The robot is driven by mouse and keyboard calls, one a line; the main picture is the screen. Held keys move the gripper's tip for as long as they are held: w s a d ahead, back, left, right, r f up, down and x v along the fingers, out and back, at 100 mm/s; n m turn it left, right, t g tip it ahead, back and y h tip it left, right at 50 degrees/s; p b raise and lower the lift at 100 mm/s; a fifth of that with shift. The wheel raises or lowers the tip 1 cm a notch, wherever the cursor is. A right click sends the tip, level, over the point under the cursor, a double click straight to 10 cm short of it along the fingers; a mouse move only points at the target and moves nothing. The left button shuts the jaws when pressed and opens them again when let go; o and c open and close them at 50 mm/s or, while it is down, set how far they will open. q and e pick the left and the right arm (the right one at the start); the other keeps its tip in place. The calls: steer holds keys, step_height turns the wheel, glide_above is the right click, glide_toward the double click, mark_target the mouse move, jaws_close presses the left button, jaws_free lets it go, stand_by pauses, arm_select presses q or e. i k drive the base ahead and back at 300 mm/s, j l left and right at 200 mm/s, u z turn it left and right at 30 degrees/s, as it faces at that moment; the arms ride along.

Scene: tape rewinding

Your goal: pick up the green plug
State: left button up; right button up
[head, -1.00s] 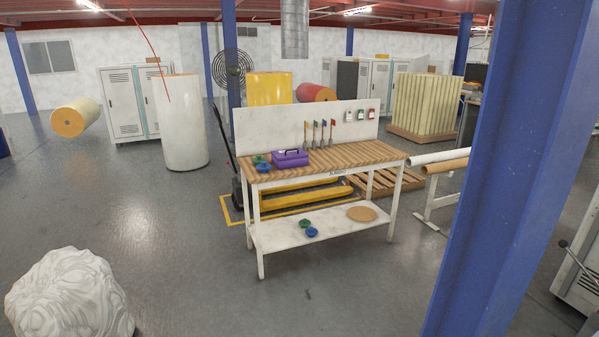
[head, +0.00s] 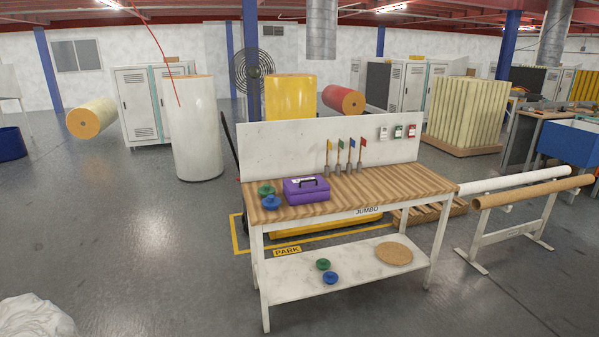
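Two green plugs show in the head view. One green plug (head: 266,189) is on the left end of the wooden workbench top (head: 400,184), just behind a blue plug (head: 271,202). Another green plug (head: 323,264) lies on the white lower shelf (head: 300,285), beside a second blue plug (head: 331,278). I cannot tell from the view which green plug the task means. Neither of my grippers is in view.
A purple toolbox (head: 306,190) sits right of the upper plugs. Several small flags (head: 345,155) stand along the bench's back panel. A round brown disc (head: 394,254) lies on the lower shelf. Rolls on a rack (head: 530,190) stand to the right.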

mark_target(266, 190)
steer(key=i+j+z, duration=0.1)
steer(key=i, duration=0.7)
steer(key=i+j, duration=0.15)
steer(key=i, duration=0.6)
steer(key=i+l+u, duration=0.3)
steer(key=i, duration=0.3)
steer(key=i+l+u, duration=0.25)
steer(key=i, duration=0.3)
steer(key=i+l+u, duration=0.3)
steer(key=i+l, duration=0.1)
steer(key=i, duration=0.1)
